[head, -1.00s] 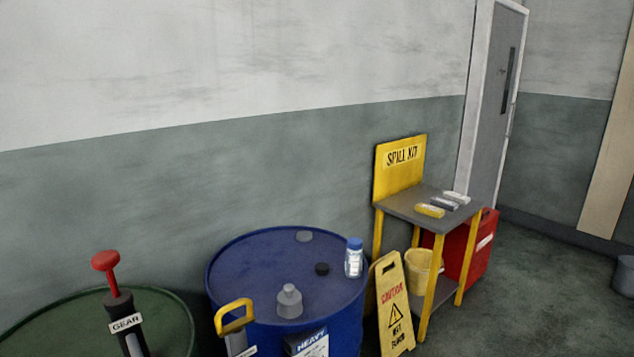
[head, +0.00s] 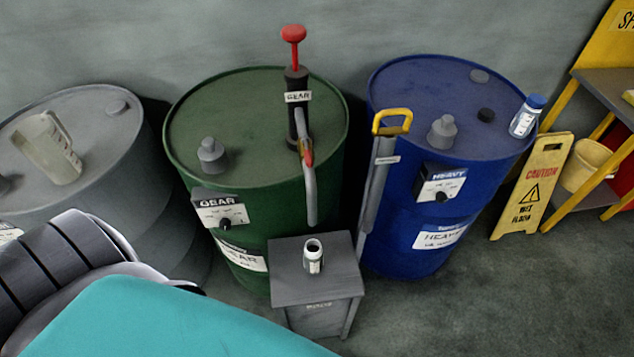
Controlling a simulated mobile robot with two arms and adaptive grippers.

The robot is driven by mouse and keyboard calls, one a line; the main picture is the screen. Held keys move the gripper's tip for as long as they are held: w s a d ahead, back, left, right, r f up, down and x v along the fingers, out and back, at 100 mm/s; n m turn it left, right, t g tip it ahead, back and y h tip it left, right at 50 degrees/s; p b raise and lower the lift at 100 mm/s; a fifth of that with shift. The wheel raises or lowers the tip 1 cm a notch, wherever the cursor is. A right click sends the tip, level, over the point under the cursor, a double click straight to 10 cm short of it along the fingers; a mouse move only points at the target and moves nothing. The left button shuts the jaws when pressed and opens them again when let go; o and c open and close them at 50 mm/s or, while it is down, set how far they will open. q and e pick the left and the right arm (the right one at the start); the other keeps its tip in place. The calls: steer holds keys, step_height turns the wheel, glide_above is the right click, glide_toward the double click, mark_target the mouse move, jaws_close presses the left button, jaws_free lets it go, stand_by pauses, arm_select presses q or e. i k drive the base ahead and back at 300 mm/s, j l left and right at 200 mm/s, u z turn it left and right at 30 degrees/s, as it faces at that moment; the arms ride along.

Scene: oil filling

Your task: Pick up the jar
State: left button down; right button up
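A small clear open-topped jar (head: 313,260) with a white label and dark rim stands upright on a small grey stand (head: 290,287) in front of the drums. A second jar (head: 525,117), with a blue lid and a white label, stands on the right edge of the blue drum's top (head: 415,95). Neither of my grippers is in view, so whether they are open or shut does not show.
A green drum (head: 200,120) labelled GEAR carries a red-handled pump (head: 297,105); its spout hangs above the stand. A grey drum (head: 110,130) with a clear jug (head: 48,150) stands left. A yellow caution sign (head: 532,187) stands right. The floor at lower right is clear.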

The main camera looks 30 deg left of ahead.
mark_target(313, 252)
steer(key=j+u, duration=0.2)
steer(key=u, duration=0.65)
steer(key=k, duration=0.05)
